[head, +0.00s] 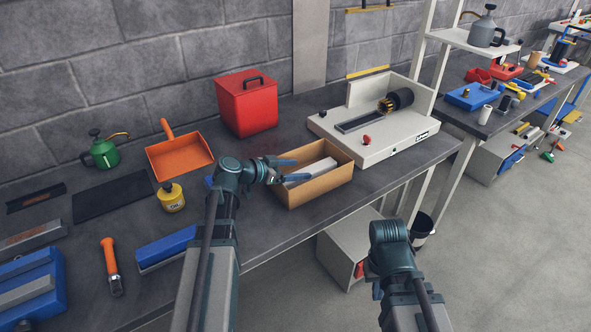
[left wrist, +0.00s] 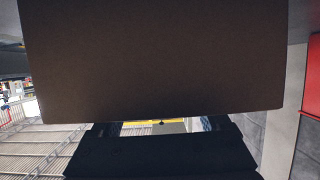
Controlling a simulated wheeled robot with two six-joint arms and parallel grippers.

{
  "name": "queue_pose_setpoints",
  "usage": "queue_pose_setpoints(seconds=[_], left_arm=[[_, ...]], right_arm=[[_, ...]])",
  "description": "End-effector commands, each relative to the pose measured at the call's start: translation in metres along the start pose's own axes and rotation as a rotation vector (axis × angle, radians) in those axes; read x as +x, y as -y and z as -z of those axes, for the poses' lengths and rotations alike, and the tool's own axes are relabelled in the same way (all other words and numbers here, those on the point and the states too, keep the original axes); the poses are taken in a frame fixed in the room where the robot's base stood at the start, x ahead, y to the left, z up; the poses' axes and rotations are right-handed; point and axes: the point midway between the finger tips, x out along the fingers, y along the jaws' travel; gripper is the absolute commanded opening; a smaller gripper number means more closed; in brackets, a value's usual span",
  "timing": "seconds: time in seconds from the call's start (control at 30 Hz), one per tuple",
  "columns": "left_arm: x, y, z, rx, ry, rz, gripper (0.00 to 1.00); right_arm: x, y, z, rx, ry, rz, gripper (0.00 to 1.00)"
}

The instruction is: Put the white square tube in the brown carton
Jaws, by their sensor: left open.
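The brown carton (head: 319,186) stands open-topped at the front edge of the bench in the head view. The white square tube (head: 318,167) shows inside its opening, slanting lengthwise. My left gripper (head: 291,169) is open at the carton's left end, its blue fingers spread over the opening near the tube's left end. Whether a finger touches the tube cannot be told. In the left wrist view, a large brown-grey surface close to the camera hides most of the scene; I cannot tell what it is. My right arm is in the head view, but its gripper is hidden.
A red bin (head: 249,110) stands behind the carton, and a white fixture (head: 375,140) stands to its right. An orange dustpan (head: 178,157) and a yellow tin (head: 171,198) lie left of my left gripper. A blue block (head: 166,247) sits near the front edge.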

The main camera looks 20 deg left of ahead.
Motion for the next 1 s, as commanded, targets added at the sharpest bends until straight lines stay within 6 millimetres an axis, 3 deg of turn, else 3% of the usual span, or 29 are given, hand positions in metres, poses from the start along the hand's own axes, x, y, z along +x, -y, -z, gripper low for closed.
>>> queue_pose_setpoints(seconds=[0.17, 0.5, 0.7, 1.0], left_arm=[[-0.007, 0.0, 0.017, 0.0, 0.0, 0.0, 0.8], [-0.082, -0.001, 0.014, -0.002, -0.001, 0.004, 0.8], [-0.111, 0.0, 0.013, -0.002, 0.0, 0.003, 0.8], [-0.125, 0.0, 0.011, 0.0, 0.0, 0.0, 0.8]], right_arm=[[-0.018, -0.002, -0.001, 0.0, 0.0, 0.0, 0.0], [-0.044, -0.004, -0.003, 0.001, 0.0, 0.0, 0.0], [-0.054, -0.005, -0.003, 0.0, 0.0, 0.0, 0.0], [-0.057, -0.005, -0.003, 0.0, 0.0, 0.0, 0.0]])
